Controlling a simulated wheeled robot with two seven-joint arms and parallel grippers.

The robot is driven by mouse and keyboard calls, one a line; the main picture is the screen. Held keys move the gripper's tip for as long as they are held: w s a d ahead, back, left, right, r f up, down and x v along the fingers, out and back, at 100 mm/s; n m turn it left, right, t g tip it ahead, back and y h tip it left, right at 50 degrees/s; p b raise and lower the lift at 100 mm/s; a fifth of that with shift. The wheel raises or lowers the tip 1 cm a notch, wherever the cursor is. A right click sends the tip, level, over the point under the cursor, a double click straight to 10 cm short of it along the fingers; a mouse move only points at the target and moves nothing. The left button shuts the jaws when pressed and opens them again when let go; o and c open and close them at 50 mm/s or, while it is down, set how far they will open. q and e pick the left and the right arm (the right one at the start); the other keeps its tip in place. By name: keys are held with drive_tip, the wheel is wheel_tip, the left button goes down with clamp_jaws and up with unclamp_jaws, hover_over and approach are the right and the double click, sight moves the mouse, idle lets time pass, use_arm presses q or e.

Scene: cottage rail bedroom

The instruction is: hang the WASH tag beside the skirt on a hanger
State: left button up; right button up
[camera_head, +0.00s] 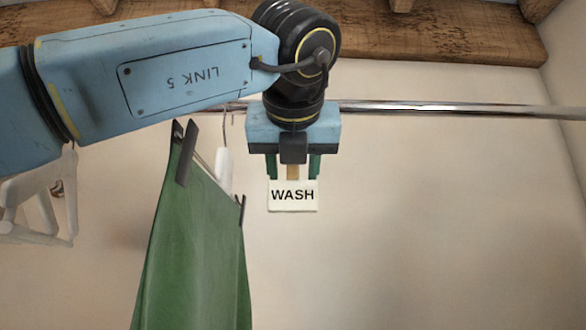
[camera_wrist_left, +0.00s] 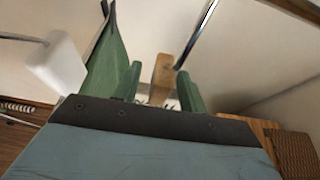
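The white WASH tag (camera_head: 293,202) faces me just below the fingertips of my left gripper (camera_head: 293,172). A wooden strip (camera_head: 292,172) rises from the tag between the two green fingers, with a gap on each side. The left wrist view shows the same strip (camera_wrist_left: 162,75) between the spread fingers of the left gripper (camera_wrist_left: 157,85). My gripper body hides the strip's upper end, so I cannot tell if it touches the rail. The green skirt (camera_head: 195,245) hangs from a clip hanger (camera_head: 224,165), left of the tag. My right gripper is out of view.
A metal rail (camera_head: 450,108) runs across behind my left gripper; its right part is bare. White hangers (camera_head: 45,205) hang at the far left under my arm. A wooden beam (camera_head: 440,42) lies above the rail. The wall right of the tag is clear.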

use_arm(q)
drive_tip(key=shift+r, duration=0.1)
drive_tip(key=b+v, duration=0.1)
drive_tip(key=v, duration=1.2)
drive_tip(key=shift+s, duration=0.15)
